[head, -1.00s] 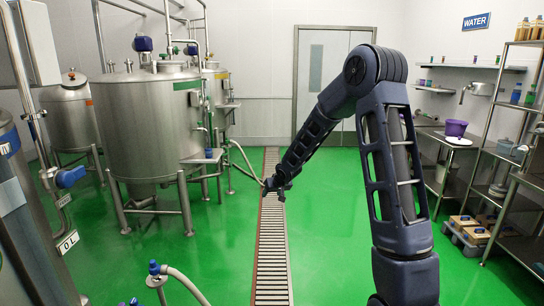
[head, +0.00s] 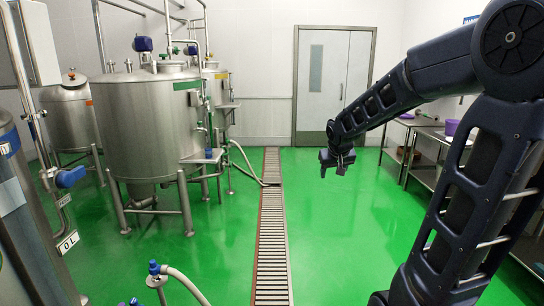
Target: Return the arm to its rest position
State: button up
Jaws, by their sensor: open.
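My gripper (head: 337,161) is near the middle of the head view, at the end of my dark blue arm. It points down and hangs in free air over the green floor. Its jaws are open, with nothing seen between them. My arm rises from the lower right, bends at a high elbow at the upper right and reaches back toward the middle. The arm hides much of the right side of the room.
Steel tanks (head: 148,125) stand at the left, with a hose (head: 247,160) running to the floor drain (head: 271,240). A grey double door (head: 333,85) is at the back. Steel tables (head: 420,123) stand at the right, partly hidden. The green floor (head: 335,235) between is clear.

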jog(key=s+d+r, duration=0.1)
jog(key=s+d, duration=0.2)
jog(key=s, duration=0.8)
jog(key=s+d+r+m+g, duration=0.1)
jog(key=s+d, duration=0.2)
jog(key=s, duration=0.8)
jog(key=shift+s+d+r+g+y, duration=0.15)
jog(key=shift+d+r+g+y, duration=0.1)
jog(key=shift+r+g+y, duration=0.1)
